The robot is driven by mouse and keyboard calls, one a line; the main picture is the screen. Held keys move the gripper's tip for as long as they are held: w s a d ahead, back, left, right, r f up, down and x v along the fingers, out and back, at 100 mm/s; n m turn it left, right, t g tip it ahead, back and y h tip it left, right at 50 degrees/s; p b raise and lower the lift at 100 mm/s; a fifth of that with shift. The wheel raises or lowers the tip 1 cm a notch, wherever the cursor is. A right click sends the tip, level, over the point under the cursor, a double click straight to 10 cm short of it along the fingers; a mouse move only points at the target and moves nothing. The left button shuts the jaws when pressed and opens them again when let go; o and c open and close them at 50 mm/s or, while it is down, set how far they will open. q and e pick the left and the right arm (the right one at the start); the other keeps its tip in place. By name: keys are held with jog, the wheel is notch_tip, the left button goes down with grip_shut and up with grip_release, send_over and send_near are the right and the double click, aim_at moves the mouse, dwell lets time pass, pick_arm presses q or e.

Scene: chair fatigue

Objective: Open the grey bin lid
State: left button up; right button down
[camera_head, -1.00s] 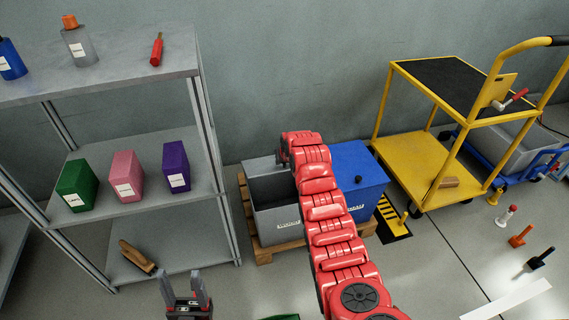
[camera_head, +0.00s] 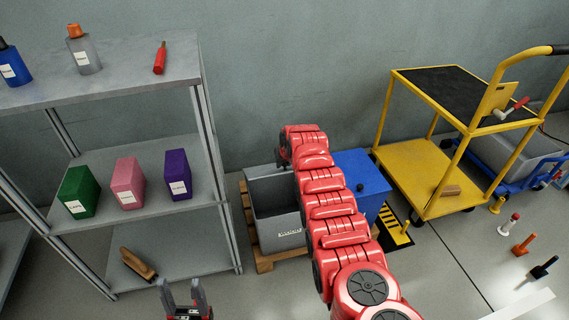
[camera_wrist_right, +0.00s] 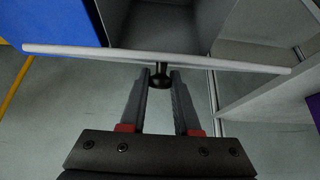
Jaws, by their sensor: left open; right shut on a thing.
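My left gripper (camera_head: 186,296) is open and empty, low in front of the shelf.
The blue bin (camera_head: 364,177) is closed, beside the grey one on a wooden pallet (camera_head: 265,261). A grey shelf (camera_head: 130,75) with bottles and boxes stands left. A yellow cart (camera_head: 430,165) stands right. Small handled items stand on the floor at right.

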jog(key=c, duration=0.7)
grip_release()
jog(key=shift+o, duration=0.2)
jog(key=shift+r, duration=0.1)
jog(key=shift+p+v, duration=0.95)
jog(key=shift+v, duration=0.25)
jog(key=p+v, duration=0.3)
jog(key=v, duration=1.1)
jog(key=shift+s+r, duration=0.25)
jog(key=shift+s, duration=0.05)
jog(key=shift+d, duration=0.1)
